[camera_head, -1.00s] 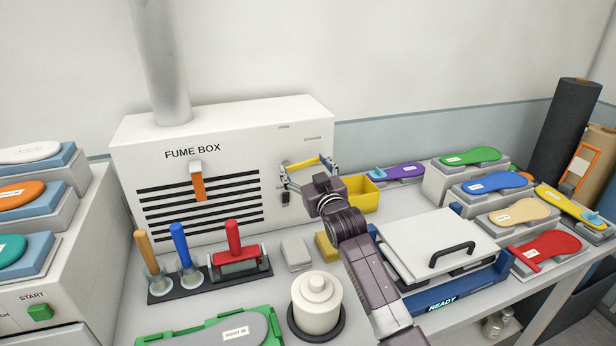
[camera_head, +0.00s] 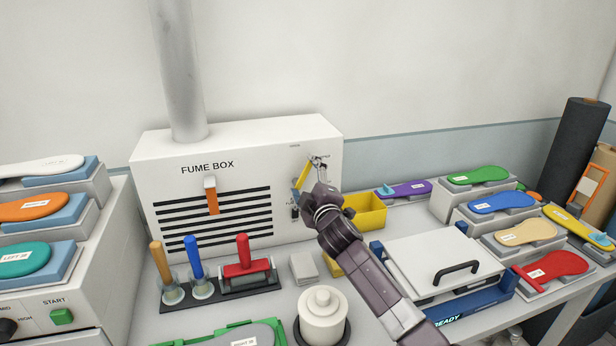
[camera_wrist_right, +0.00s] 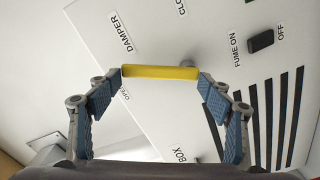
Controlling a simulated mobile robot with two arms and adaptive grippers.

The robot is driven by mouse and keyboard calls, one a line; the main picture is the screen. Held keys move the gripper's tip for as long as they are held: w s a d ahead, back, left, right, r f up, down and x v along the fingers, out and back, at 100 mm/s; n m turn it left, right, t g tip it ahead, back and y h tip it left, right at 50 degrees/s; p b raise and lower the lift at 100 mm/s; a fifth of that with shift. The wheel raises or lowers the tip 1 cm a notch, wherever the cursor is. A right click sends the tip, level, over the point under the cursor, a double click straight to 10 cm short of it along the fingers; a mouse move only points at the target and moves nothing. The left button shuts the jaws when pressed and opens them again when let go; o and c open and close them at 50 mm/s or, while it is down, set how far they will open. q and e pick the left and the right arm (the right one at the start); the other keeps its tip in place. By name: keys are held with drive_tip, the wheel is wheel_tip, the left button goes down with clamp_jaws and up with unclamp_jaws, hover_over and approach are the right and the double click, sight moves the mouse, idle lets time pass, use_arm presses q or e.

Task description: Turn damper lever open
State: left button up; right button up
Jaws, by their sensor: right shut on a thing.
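The yellow damper lever (camera_head: 304,174) is on the upper right of the white fume box (camera_head: 232,150) front. In the head view it slants steeply. My right gripper (camera_head: 308,176) is at the lever, with one finger at each end. In the right wrist view the yellow lever (camera_wrist_right: 160,72) spans between the two fingertips of my right gripper (camera_wrist_right: 162,76), which is shut on it. The "DAMPER" label (camera_wrist_right: 121,33) is above the lever's left end, and a partly hidden "OPEN" label (camera_wrist_right: 124,96) is below that end. My left gripper is not in view.
A black fume switch (camera_wrist_right: 260,41) is beside the lever. Below stand a yellow bin (camera_head: 368,219), a red-handled tool (camera_head: 243,255) and a white lidded jar (camera_head: 321,312). A press with a black handle (camera_head: 456,272) is at the right.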

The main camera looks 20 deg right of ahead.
drive_tip(key=n, duration=0.1)
drive_tip(key=a+n, duration=0.1)
drive_tip(key=n, duration=0.1)
drive_tip(key=shift+a+r+p, duration=0.1)
drive_tip(key=shift+r+p, duration=0.05)
drive_tip(key=shift+p, duration=0.2)
drive_tip(key=shift+a+n, duration=0.4)
drive_tip(key=shift+n, duration=0.8)
drive_tip(key=o, duration=1.7)
drive_tip(key=shift+s, duration=0.2)
drive_tip(key=s, duration=1.1)
drive_tip(key=shift+s+d, duration=0.15)
drive_tip(key=shift+s, duration=0.2)
drive_tip(key=shift+f, duration=0.2)
